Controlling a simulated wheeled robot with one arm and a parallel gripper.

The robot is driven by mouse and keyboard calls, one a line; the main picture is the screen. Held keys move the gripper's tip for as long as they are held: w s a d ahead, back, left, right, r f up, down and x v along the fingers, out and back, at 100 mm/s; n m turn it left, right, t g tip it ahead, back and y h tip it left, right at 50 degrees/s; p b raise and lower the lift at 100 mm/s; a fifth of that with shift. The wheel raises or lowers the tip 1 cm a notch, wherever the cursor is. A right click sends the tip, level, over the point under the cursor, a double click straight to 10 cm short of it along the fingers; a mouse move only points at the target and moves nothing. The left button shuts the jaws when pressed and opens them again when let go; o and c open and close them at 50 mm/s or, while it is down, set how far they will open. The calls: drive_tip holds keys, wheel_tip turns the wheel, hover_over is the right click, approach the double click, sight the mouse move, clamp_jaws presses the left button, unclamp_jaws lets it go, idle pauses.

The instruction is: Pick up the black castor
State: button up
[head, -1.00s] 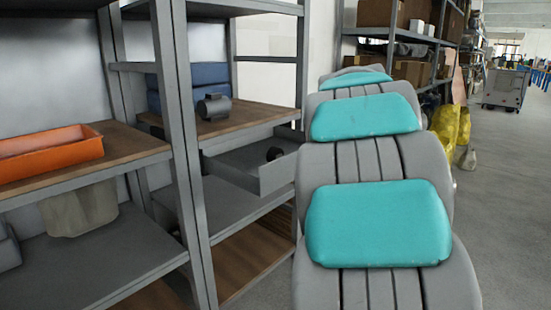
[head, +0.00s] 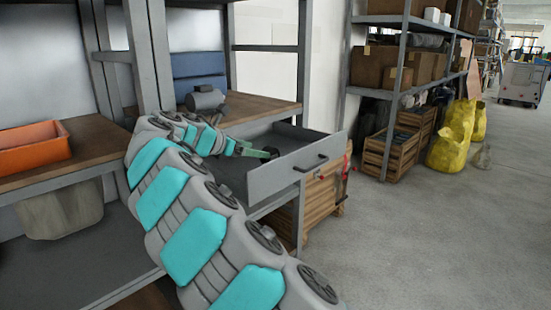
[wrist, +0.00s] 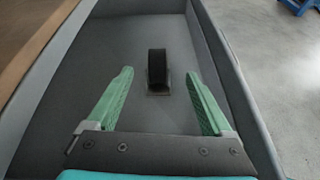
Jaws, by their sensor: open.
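The black castor (wrist: 157,68) stands in the open grey drawer, its wheel upright on a small plate, in the wrist view. My gripper (wrist: 160,78) is open, its two green fingers spread to the left and right of the castor in the picture. The castor lies between and slightly beyond the fingertips, and I see no contact. In the head view my gripper (head: 262,153) reaches over the drawer (head: 288,172), and I cannot make out the castor clearly there.
The drawer walls rise on both sides of my gripper. A grey motor-like part (head: 206,98) sits on the wooden shelf above the drawer. An orange bin (head: 33,147) is on the left shelf.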

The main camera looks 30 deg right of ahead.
sight(270, 159)
drive_tip(key=shift+w+a+f+n, duration=0.2)
drive_tip(key=shift+w+f+n, duration=0.25)
drive_tip(key=shift+f, duration=0.25)
drive_tip(key=shift+w+d+f+n, duration=0.1)
drive_tip(key=shift+d+f+n, duration=0.1)
drive_tip(key=shift+n, duration=0.05)
drive_tip(key=x, duration=0.7)
drive_tip(key=shift+d+r, duration=0.2)
drive_tip(key=shift+d, duration=0.15)
drive_tip(key=shift+h, duration=0.3)
clamp_jaws()
